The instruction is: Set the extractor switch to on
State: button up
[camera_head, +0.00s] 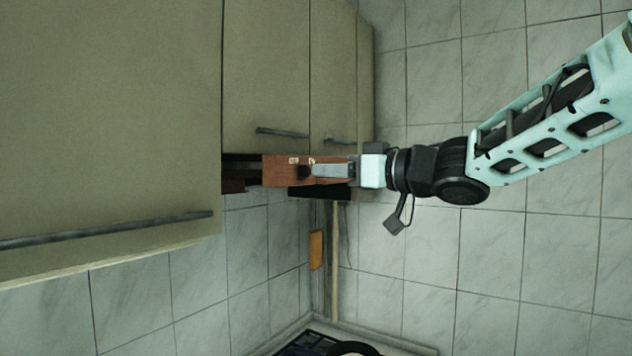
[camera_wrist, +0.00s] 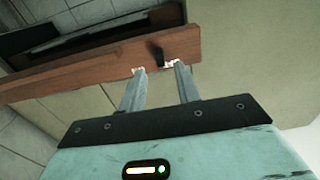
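The extractor is a wooden-fronted hood (camera_head: 275,168) under the wall cabinets; its brown front panel (camera_wrist: 95,72) crosses the wrist view. The switch, a small dark stub (camera_wrist: 156,52), stands out from this panel, with small white marks near its base. It also shows in the head view as a dark knob (camera_head: 303,172). My gripper (camera_wrist: 160,69) is open, its two grey fingers apart. The fingertips are close to the panel's edge, one to each side of the switch in the wrist view. I cannot tell whether they touch it. In the head view my gripper (camera_head: 313,170) is at the panel.
Beige cabinets (camera_head: 265,75) with grey bar handles hang beside and behind the hood. A large cabinet door (camera_head: 100,110) fills the left. Tiled walls (camera_head: 440,80) surround the corner. An orange item (camera_head: 316,250) hangs on the wall below. The space below the hood looks clear.

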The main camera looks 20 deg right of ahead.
aim_at(309, 170)
jog(key=shift+x, duration=1.95)
grip_shut()
jog(key=shift+w+d+p, duration=0.35)
jog(key=shift+w+d, duration=0.25)
jog(key=shift+d, duration=0.3)
grip_release()
